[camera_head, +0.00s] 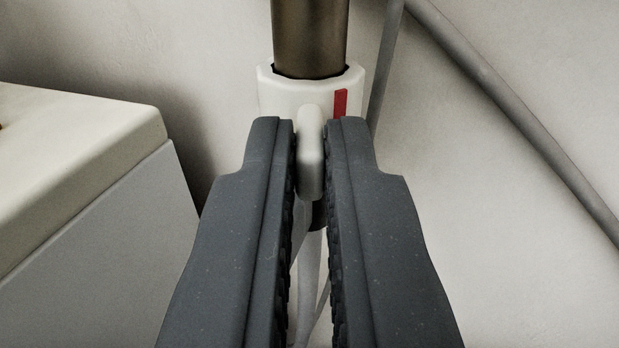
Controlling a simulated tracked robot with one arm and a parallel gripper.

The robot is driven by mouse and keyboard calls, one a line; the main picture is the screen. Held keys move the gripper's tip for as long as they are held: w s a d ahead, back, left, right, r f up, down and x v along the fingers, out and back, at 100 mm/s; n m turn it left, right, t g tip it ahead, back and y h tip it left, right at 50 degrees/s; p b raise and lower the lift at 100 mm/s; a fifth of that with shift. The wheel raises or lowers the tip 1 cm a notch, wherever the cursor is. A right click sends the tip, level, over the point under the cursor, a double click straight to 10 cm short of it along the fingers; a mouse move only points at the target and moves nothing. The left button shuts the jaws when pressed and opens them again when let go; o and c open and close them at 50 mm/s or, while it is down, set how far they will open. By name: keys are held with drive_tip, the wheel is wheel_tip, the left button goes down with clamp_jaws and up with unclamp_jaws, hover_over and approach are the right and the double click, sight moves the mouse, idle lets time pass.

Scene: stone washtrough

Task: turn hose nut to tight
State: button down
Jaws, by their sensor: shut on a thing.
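The hose nut (283,91) is a white collar at the top centre of the view, around the lower end of a brown metal pipe (310,35). A red mark (340,103) shows on its front, right of the middle. A rounded white lug (311,150) sticks out from the nut towards me. My gripper (311,145) is shut on this lug, with one dark finger on each side of it. The fingers hide the lower part of the nut.
A pale block with a cream top (75,150) stands at the left, close to my left finger. A grey hose (520,115) runs diagonally across the pale wall (520,230) at the right. Pale thin hoses (311,270) show between my fingers.

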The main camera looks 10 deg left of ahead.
sight(349, 102)
drive_tip(key=shift+w+d+r+n+g+y+p, duration=0.15)
drive_tip(key=shift+d+n+y+p, duration=0.2)
drive_tip(key=shift+y+p, duration=0.35)
drive_tip(key=shift+s+d+r+n+g+y+p, duration=0.1)
drive_tip(key=shift+d+n+y+p, duration=0.1)
drive_tip(key=shift+n+y+p, duration=0.55)
drive_tip(key=shift+w+d+r+n+g+y+p, duration=0.15)
drive_tip(key=shift+d+y+p, duration=0.15)
drive_tip(key=shift+p, duration=0.7)
drive_tip(key=y+p, duration=0.1)
drive_tip(key=n+g+y+p, duration=0.1)
drive_tip(key=d+n+y+p, duration=0.1)
drive_tip(key=shift+w+f+g, duration=0.25)
drive_tip(key=shift+g, duration=0.05)
drive_tip(key=y, duration=0.1)
drive_tip(key=n+g, duration=0.1)
drive_tip(key=n+y+p, duration=0.1)
drive_tip(key=shift+w+d+f+g+y, duration=0.1)
drive_tip(key=shift+w+d+g+y, duration=0.2)
drive_tip(key=shift+d+g+y, duration=0.1)
drive_tip(key=shift+w+d+n+g+y, duration=0.25)
drive_tip(key=shift+w+n+g+y, duration=0.05)
drive_tip(key=shift+n+g+y, duration=0.5)
drive_tip(key=shift+b, duration=0.3)
drive_tip(key=c, duration=1.6)
unclamp_jaws()
drive_tip(key=shift+o, duration=0.2)
